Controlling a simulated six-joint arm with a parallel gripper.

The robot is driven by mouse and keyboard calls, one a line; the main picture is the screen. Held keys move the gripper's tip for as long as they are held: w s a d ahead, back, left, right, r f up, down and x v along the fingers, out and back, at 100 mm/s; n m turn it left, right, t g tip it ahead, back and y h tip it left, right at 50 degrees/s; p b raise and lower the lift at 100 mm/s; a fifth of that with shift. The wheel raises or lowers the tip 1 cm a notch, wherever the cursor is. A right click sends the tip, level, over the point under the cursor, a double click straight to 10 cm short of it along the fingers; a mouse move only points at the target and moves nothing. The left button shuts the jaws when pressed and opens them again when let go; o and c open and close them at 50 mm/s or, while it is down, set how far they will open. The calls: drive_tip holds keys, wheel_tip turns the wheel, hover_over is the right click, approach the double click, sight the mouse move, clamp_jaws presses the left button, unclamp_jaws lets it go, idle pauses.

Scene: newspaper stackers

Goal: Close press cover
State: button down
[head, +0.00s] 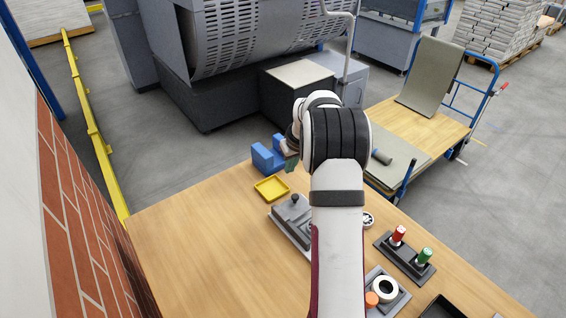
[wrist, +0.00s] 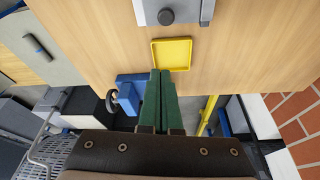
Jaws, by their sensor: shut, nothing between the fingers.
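A grey unit with a dark round knob on top, likely the press cover (head: 287,222), lies on the wooden table, partly hidden by my arm. Its edge and knob (wrist: 166,17) also show at the top of the wrist view. From these frames I cannot tell how far open the cover is. My gripper (head: 291,164) has green fingers and is beyond the cover, near the table's far edge by a blue block. In the wrist view the fingers (wrist: 161,72) are together and empty, their tips overlapping the lower edge of the yellow tray in the picture.
A yellow tray (head: 271,188) and a blue block (head: 266,155) are near the far edge. A box with red and green buttons (head: 405,257) and a white ring (head: 385,290) are at the right. The table's left side is clear. A large grey machine (head: 215,100) stands behind.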

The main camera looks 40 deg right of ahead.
sight(296, 204)
drive_tip(key=x, duration=0.6)
drive_tip(key=shift+s, duration=0.1)
drive_tip(key=s, duration=0.2)
drive_tip(key=shift+s+a+f, duration=0.3)
drive_tip(key=shift+f, duration=0.05)
drive_tip(key=shift+s+a, duration=0.1)
drive_tip(key=shift+s, duration=0.4)
drive_tip(key=s, duration=0.8)
drive_tip(key=shift+s, duration=0.4)
